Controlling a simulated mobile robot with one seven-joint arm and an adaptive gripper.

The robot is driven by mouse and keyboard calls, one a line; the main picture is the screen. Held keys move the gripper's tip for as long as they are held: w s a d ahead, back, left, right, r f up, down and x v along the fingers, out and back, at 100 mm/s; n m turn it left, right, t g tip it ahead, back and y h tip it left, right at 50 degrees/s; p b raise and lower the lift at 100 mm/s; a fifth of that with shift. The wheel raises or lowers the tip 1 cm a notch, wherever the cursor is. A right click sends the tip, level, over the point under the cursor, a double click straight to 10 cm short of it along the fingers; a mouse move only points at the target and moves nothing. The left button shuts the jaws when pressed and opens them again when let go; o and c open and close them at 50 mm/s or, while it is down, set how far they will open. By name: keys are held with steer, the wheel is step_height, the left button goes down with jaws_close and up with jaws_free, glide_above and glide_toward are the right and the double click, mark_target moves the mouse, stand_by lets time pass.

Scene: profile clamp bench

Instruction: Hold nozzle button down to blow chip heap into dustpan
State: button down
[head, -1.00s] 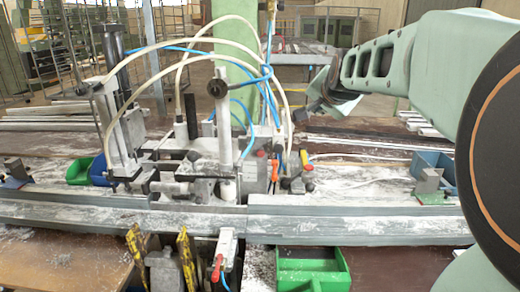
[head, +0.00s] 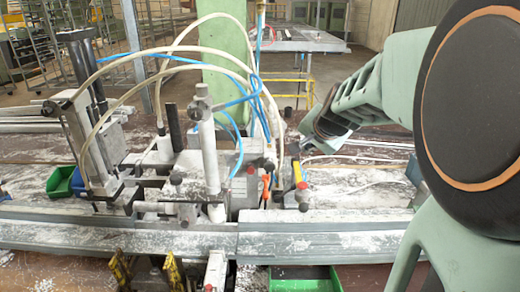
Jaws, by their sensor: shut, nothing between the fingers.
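My arm reaches in from the right, and my gripper (head: 318,133) is shut and empty, beyond the clamp bench and right of the valves. It is small in the head view and touches nothing that I can make out. A red-topped black button (head: 302,190) stands on the bench by a yellow part; I cannot tell if it is the nozzle button. White chips (head: 360,240) lie scattered on the grey rail, with more on the bench behind. A green open container (head: 305,281), possibly the dustpan, sits below the rail's front edge, partly cut off by the frame.
The clamp machine (head: 205,150) with tall cylinders fills the middle and left. Pale and blue hoses (head: 150,65) arch over it. Another green bin (head: 62,181) stands at the left. A green pillar (head: 228,90) rises behind. Yellow clamps (head: 172,271) hang below the rail.

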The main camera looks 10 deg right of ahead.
mark_target(303, 186)
steer(key=shift+f, duration=0.1)
stand_by(0.3)
step_height(303, 186, down, 9)
steer(key=b, duration=0.7)
steer(key=shift+b, duration=0.35)
stand_by(0.9)
steer(key=shift+f+b, duration=0.25)
steer(key=shift+b, duration=0.15)
steer(key=shift+s+f+b, duration=0.1)
steer(key=shift+f+b, duration=0.5)
steer(key=shift+f, duration=0.1)
stand_by(1.7)
steer(key=shift+r, duration=0.2)
stand_by(1.6)
steer(key=shift+r+p, duration=0.8)
steer(key=shift+r, duration=0.1)
